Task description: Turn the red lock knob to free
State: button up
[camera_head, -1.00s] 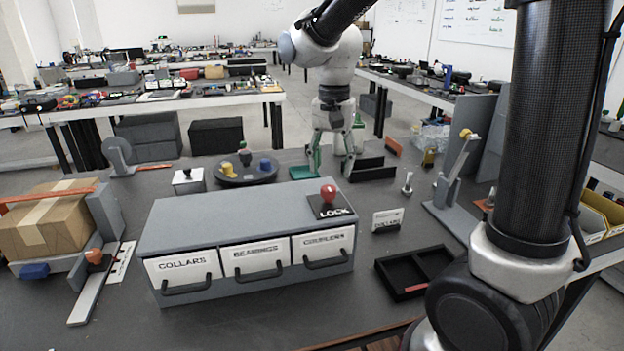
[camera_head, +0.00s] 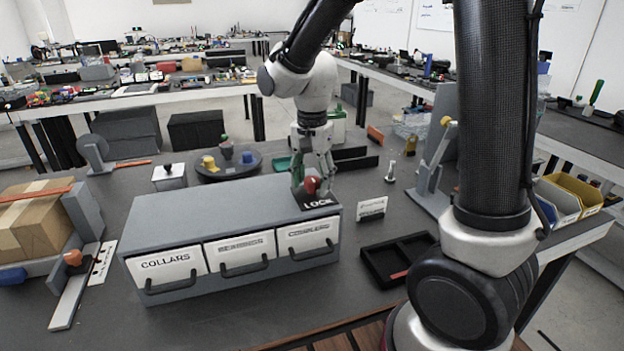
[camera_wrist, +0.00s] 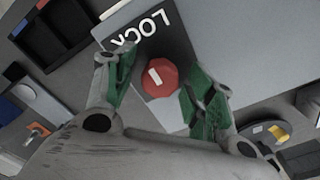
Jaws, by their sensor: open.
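The red lock knob (camera_head: 312,185) stands on a black plate marked LOCK (camera_head: 320,201), at the right end of the top of the grey drawer cabinet (camera_head: 215,205). In the wrist view the knob (camera_wrist: 160,78) shows from above with a white mark on its face. My gripper (camera_head: 313,184) is lowered over the knob. In the wrist view its green-padded fingers (camera_wrist: 158,92) are open, one on each side of the knob, with a visible gap at the left. Contact at the right finger cannot be told.
The cabinet has three drawers, labelled COLLARS, BEARINGS and COUPLERS, all shut. A small sign (camera_head: 371,207) and a black divided tray (camera_head: 396,260) are to its right. A round turntable (camera_head: 229,168) stands behind it.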

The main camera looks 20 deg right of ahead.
jog(key=c, duration=1)
jog(key=shift+c, duration=0.2)
jog(key=shift+n, duration=0.4)
jog(key=n, duration=0.3)
jog(key=shift+n, duration=0.3)
jog(key=n, duration=0.4)
jog(key=shift+n, duration=0.3)
jog(key=n, duration=0.4)
jog(key=shift+n, duration=0.3)
jog(key=n, duration=0.4)
jog(key=shift+n, duration=0.3)
